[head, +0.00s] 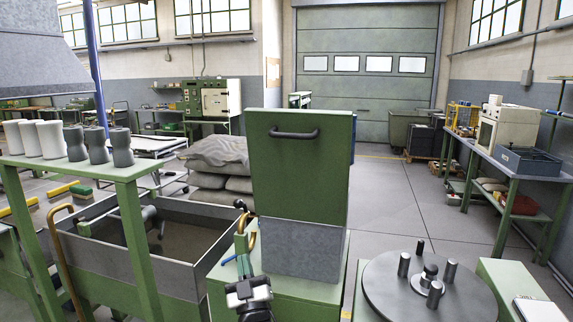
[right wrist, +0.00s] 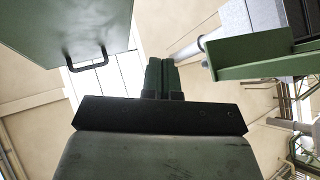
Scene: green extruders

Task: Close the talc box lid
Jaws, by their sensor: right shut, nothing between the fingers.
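The talc box stands in front of me, with a grey metal body (head: 302,250) and a green lid (head: 298,180). The lid is open and stands upright, its black bar handle (head: 294,133) near the top facing me. In the right wrist view the lid (right wrist: 45,35) and its handle (right wrist: 88,58) are at the upper left. My right gripper (head: 243,264) is low, to the left of the box body and below the handle. Its fingers (right wrist: 160,66) are together and empty, apart from the handle. My left gripper is not in view.
A green stand (head: 90,168) with grey and white cylinders is on the left, above a metal bin (head: 185,243). A round grey plate (head: 428,290) with upright pegs is at the lower right. Open floor (head: 400,195) lies behind the box.

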